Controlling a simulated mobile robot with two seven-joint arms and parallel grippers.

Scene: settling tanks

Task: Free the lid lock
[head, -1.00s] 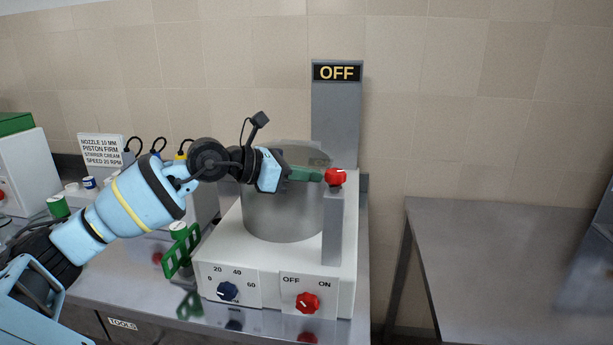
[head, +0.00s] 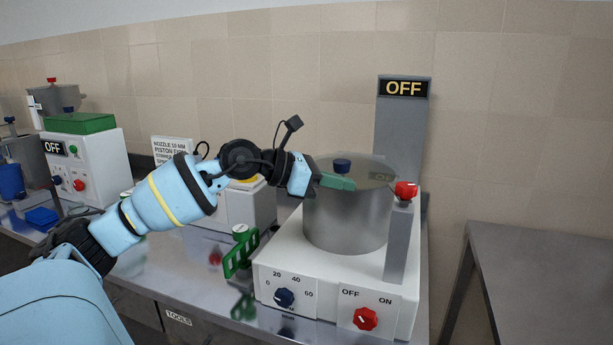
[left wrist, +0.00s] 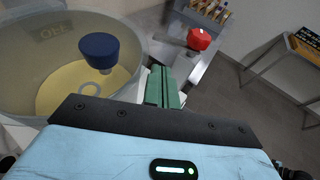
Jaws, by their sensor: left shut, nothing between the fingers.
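The steel tank (head: 345,222) stands on a white machine base (head: 300,258). A blue knob (head: 342,166) sits at its top, also seen in the left wrist view (left wrist: 98,48), over yellow contents. A red knob (head: 405,190), which looks like the lid lock, tops a grey post (head: 397,245) at the tank's right; it also shows in the left wrist view (left wrist: 198,39). My left gripper (head: 350,183), with green fingers, is shut and empty. It appears in front of the tank's upper rim, left of the red knob and apart from it. My right gripper is out of view.
The base's front has a blue dial (head: 284,298) and a red OFF/ON switch (head: 365,319). A sign on the back column reads OFF (head: 404,88). A green slotted paddle (head: 241,252) stands left of the base. More machines stand farther left; a bare table (head: 550,270) is at right.

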